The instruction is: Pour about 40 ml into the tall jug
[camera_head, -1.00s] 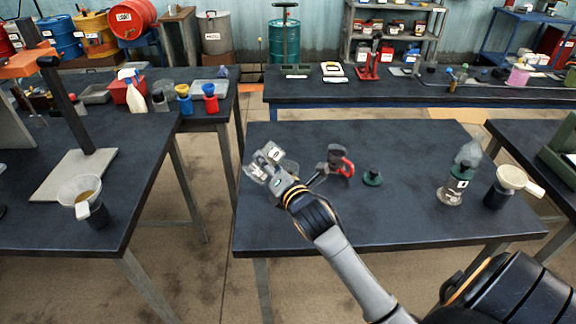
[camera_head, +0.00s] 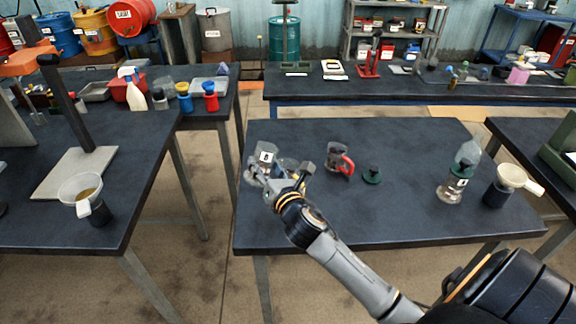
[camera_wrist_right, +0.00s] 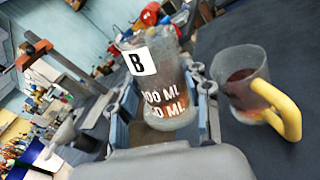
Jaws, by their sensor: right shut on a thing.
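My right gripper (camera_head: 287,184) is shut on a clear beaker marked B (camera_head: 258,174), at the left end of the middle table in the head view. The right wrist view shows the beaker (camera_wrist_right: 162,95) between the fingers, with ML marks and a brownish tint low down; its level is unclear. A glass jug with a yellow handle (camera_wrist_right: 245,88) stands to the right of it in the wrist view; the arm partly hides it in the head view. A jug with a red handle (camera_head: 338,161) stands further right on the table. I cannot tell which is the tall jug. My left gripper is out of view.
The middle table (camera_head: 390,215) is mostly bare. A green-topped stopper (camera_head: 372,175) lies on it.

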